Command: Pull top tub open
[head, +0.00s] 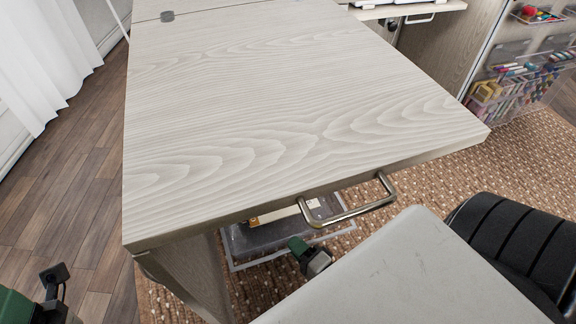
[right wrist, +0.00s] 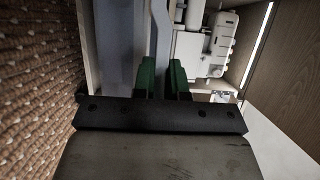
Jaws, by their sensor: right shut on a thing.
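The top tub (head: 240,266) is a clear, pale-rimmed bin, partly visible below the tabletop's front edge in the head view. My right gripper (head: 302,247) has green fingers and is at the tub's front rim. In the right wrist view, the right gripper (right wrist: 163,82) is shut, with a thin pale strip between its green fingers that looks like the tub's rim (right wrist: 160,35). The tub's back part is hidden under the tabletop. My left gripper (head: 55,282) is at the lower left corner, away from the tub; its jaws cannot be made out.
The pale wood tabletop (head: 280,110) overhangs the tub. A metal bar handle (head: 350,212) sticks out from its front edge, close above my right gripper. A white machine (right wrist: 205,45) shows in the right wrist view. Clear bins with colourful supplies (head: 515,90) hang at the right. Rug (head: 420,170) lies below.

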